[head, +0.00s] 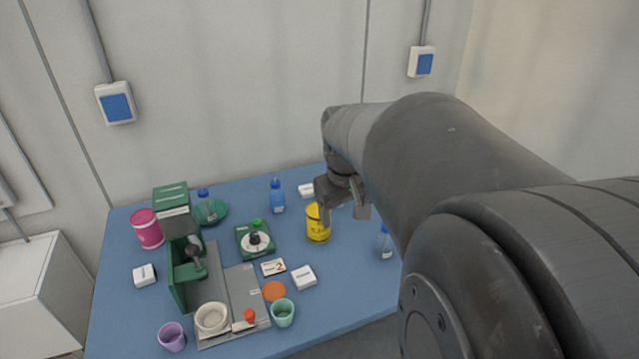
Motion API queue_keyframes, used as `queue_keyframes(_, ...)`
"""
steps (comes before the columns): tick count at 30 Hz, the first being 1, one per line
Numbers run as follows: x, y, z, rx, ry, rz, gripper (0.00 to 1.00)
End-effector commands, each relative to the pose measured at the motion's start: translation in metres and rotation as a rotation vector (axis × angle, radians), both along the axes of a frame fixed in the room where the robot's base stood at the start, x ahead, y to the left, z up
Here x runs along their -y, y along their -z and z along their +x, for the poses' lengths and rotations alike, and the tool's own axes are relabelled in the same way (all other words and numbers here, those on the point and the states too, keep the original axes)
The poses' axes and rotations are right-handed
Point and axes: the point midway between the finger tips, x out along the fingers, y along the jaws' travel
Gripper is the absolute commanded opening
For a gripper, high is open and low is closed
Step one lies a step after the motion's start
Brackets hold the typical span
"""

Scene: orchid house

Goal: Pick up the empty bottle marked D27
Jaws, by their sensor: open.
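Three small bottles with blue caps show on the blue table. A blue-filled bottle (278,198) stands at the back middle. Another bottle (384,243) stands at the right, close beside my arm in the picture and looking mostly clear. No D27 mark is readable on any of them, so I cannot tell which one bears it. My gripper (343,214) is open, pointing down, beside the yellow can in the picture. I see nothing held between its fingers.
A yellow can (318,226) stands near my gripper. A green stand (181,260), a green stirrer-like device (255,240), a pink tub (148,229), cups and small white boxes crowd the left and front of the blue table (345,285). My arm hides the table's right side.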

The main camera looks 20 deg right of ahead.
Motion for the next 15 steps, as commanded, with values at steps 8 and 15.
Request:
queue_keyframes(8, 0.085, 0.047, 0.045, -0.128, -0.025, 0.041, 0.72)
queue_keyframes(15, 0.149, 0.09, 0.062, -0.188, -0.052, 0.101, 0.72)
